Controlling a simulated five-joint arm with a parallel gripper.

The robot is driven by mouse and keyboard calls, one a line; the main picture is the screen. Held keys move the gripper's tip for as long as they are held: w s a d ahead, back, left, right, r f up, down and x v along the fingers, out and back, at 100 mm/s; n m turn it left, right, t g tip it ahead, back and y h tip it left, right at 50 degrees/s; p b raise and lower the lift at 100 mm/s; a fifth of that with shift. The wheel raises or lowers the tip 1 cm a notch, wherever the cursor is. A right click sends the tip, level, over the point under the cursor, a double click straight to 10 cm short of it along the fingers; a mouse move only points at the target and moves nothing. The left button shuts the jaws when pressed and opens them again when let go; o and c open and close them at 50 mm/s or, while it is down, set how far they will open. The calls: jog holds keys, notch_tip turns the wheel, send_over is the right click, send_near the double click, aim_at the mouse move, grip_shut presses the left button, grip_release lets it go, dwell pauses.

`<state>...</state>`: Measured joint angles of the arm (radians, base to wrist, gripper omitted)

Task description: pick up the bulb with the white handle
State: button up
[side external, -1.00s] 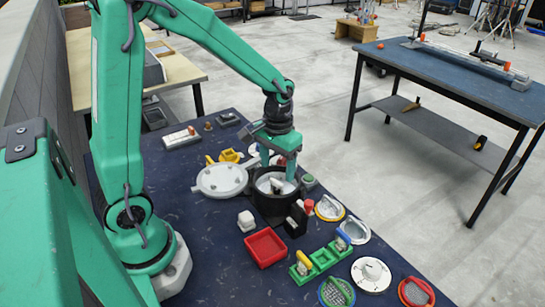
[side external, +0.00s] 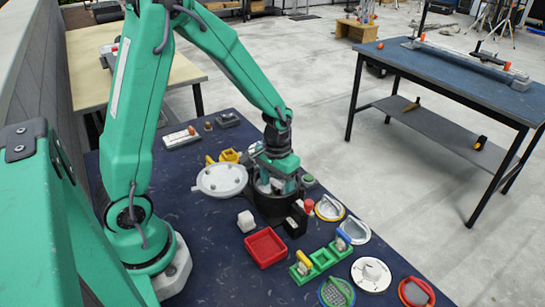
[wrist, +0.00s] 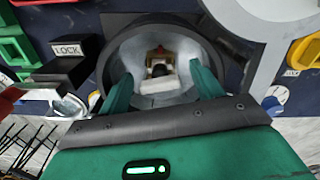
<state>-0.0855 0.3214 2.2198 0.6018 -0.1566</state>
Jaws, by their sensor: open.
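The bulb with the white handle (wrist: 158,86) stands inside a round black container (side external: 273,209) with a pale inner wall. In the wrist view its white grip lies crosswise, with a dark part and a brownish part behind it. My gripper (wrist: 161,80) is open, with one green finger on each side of the white handle and apart from it. In the side view my gripper (side external: 275,187) points down into the mouth of the container (wrist: 113,62). The fingers and the wrist hide most of the bulb there.
A round light lid (side external: 220,180) lies left of the container. A black block (wrist: 62,70) marked LOCK stands close beside it. A red tray (side external: 265,246), a white cube (side external: 246,221) and green holders (side external: 322,261) lie in front. Several round discs line the table's right edge.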

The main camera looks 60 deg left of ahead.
aim_at(277, 181)
jog(key=shift+f, duration=0.25)
dwell(0.3)
jog(key=c, duration=1.1)
jog(key=shift+r, duration=0.15)
jog(key=shift+r, duration=4.9)
jog(key=shift+w+d+r+m, duration=0.5)
jog(key=shift+w+r, duration=0.4)
jog(key=shift+r, duration=0.1)
jog(key=shift+w+d+r+m, duration=0.5)
jog(key=shift+w+r, duration=0.35)
jog(key=shift+r, duration=0.1)
jog(key=shift+w+d+r+m, duration=0.4)
jog(key=shift+w+d+r, duration=0.1)
jog(key=shift+w+r, duration=0.45)
